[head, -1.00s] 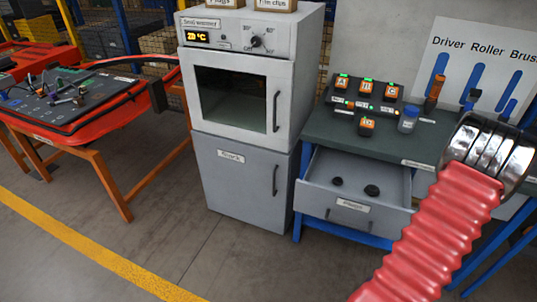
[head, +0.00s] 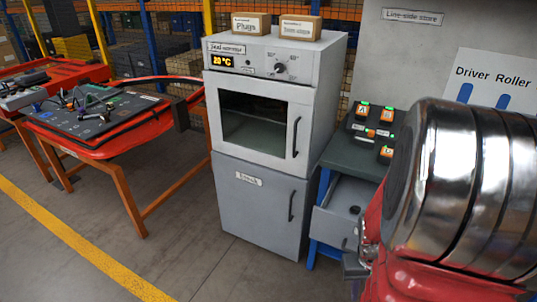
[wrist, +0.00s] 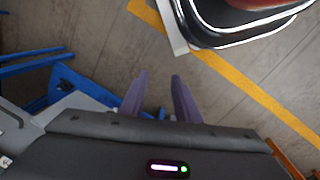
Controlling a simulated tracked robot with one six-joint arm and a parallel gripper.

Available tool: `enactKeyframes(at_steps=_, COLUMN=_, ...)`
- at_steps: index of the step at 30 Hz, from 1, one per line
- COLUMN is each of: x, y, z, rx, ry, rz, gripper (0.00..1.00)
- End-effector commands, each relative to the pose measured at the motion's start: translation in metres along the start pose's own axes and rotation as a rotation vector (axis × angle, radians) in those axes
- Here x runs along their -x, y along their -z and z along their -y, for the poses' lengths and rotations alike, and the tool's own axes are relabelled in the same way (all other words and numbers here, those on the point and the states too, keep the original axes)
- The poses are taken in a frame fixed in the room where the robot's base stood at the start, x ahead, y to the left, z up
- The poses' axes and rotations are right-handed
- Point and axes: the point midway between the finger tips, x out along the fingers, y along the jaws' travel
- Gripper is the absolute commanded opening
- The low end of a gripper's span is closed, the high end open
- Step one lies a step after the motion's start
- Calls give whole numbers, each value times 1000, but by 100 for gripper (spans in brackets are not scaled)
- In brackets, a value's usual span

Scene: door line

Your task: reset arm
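My gripper (wrist: 160,78) shows in the wrist view with its two purple-grey fingers apart and nothing between them. It points over the grey concrete floor (wrist: 80,25). In the head view my arm's shiny metal joint and red cover fill the right side; I cannot clearly make out the fingers there.
A grey seal warmer (head: 265,125) with its door shut stands in the middle on a grey cabinet (head: 262,205). Right of it, a blue-legged bench (head: 345,153) has its drawer (head: 335,222) open. An orange-legged table (head: 140,140) stands left. The floor in front is clear.

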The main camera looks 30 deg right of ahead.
Motion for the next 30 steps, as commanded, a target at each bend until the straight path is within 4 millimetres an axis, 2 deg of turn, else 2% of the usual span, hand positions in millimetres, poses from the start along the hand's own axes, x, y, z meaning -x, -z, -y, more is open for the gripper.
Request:
enactKeyframes(at_steps=3, x=29, y=4, z=21, rx=-8, ry=3, rz=-20, gripper=29)
enactKeyframes(at_steps=14, x=106, y=-2, z=87, rx=17, ry=42, rz=-94, gripper=29)
enactKeyframes(at_steps=30, x=214, y=-27, z=184, rx=261, ry=145, rz=-367, gripper=29)
